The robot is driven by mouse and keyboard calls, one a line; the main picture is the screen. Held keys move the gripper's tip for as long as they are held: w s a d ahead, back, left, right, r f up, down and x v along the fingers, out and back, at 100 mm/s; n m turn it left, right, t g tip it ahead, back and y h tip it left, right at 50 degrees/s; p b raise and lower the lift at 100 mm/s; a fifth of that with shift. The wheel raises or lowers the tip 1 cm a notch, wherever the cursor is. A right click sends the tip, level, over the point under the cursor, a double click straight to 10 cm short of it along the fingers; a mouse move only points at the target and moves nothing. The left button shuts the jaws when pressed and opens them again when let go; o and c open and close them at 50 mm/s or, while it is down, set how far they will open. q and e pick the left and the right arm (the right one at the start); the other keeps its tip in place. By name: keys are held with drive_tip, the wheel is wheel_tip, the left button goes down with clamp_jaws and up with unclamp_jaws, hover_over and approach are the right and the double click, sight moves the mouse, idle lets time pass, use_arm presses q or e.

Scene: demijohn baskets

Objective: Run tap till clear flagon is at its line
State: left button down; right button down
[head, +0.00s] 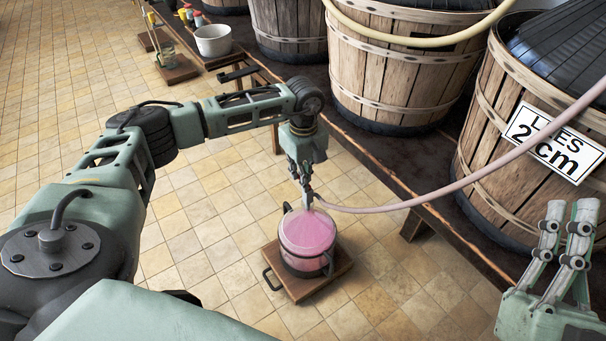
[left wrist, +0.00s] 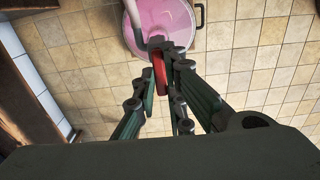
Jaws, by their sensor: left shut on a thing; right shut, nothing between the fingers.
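A round, clear-walled flagon (head: 308,235) with pink contents stands in a dark handled frame on a wooden board. It also shows in the left wrist view (left wrist: 182,15). I cannot make out its line or the exact level. A pink hose (head: 425,198) runs from the upper right to just above the flagon. My left gripper (head: 306,197) is above the flagon's far edge, shut on the red tap lever (left wrist: 160,75) at the hose end. Whether liquid is running is hard to see. My right gripper (head: 571,215) is shut and empty at the lower right.
Wooden vats (head: 395,75) stand on a dark low bench (head: 400,170) along the right; one carries a "LIES 2 cm" sign (head: 555,143). A white bucket (head: 213,40) and a glass jar on a board (head: 175,68) are at the far left. Tiled floor around the flagon is clear.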

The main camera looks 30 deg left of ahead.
idle(0.3)
use_arm(q)
drive_tip(key=c, duration=1.9)
unclamp_jaws()
drive_tip(key=shift+o, duration=0.5)
wheel_tip(320, 180, up, 12)
